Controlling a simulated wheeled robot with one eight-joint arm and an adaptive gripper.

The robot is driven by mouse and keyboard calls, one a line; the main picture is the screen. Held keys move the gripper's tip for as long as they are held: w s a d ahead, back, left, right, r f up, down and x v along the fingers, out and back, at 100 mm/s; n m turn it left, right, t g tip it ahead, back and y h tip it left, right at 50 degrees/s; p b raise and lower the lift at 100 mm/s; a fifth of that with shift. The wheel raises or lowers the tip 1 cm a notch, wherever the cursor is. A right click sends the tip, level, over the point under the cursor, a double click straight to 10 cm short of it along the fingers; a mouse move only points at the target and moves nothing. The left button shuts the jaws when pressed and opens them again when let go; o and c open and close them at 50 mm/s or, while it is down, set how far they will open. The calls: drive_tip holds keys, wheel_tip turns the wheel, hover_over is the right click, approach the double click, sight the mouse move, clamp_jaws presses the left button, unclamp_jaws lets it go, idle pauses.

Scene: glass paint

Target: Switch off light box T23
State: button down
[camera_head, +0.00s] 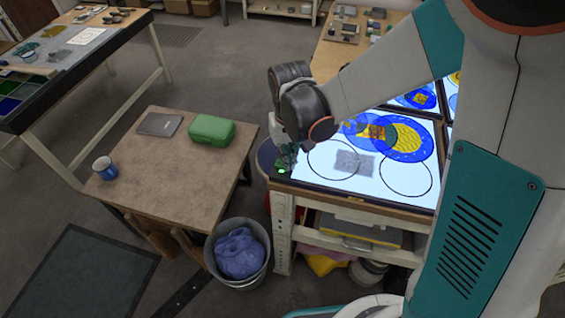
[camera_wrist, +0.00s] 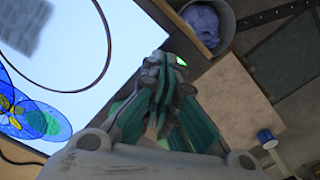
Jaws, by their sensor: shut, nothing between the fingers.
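A light box (camera_head: 315,180) glows white on the bench, with blue and yellow round glass pieces and drawn black circles on it. No label T23 is readable. It also fills the upper left of the wrist view (camera_wrist: 122,30). A small green light (camera_head: 282,171) shows at its near left corner, and also just beyond my fingertips in the wrist view (camera_wrist: 181,61). My gripper (camera_head: 285,160) is shut and empty, pointing down at that corner. I cannot tell whether the fingertips touch the box. My arm hides part of the box's far left side.
More lit panels (camera_head: 415,97) lie behind the box. A bucket (camera_head: 222,270) with blue cloth (camera_head: 239,253) stands between.

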drive_tip(key=shift+r+p, duration=2.45)
drive_tip(key=shift+r, duration=1)
